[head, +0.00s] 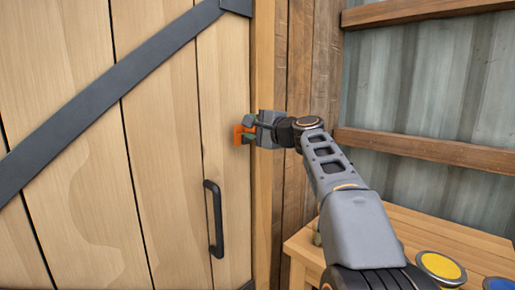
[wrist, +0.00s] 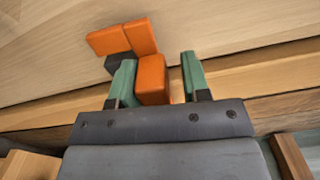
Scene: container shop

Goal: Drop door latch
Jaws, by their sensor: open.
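The wooden door (head: 165,130) stands against its post (head: 263,215) and looks closed. An orange latch (head: 238,135) sits at the door's right edge, at the post. In the wrist view the latch (wrist: 143,38) is an angled orange piece with a dark mount (wrist: 120,63) beside it. My gripper (head: 250,127) is at the latch. Its two green fingers are open in the wrist view (wrist: 157,72), one on each side of the latch's near orange part. A gap shows on the right; whether the left finger touches it I cannot tell.
A black pull handle (head: 214,218) is on the door below the latch. A wooden table (head: 420,225) stands at the lower right, with a yellow disc (head: 441,266) and a blue disc (head: 499,284). A corrugated wall (head: 430,85) with wooden rails is behind.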

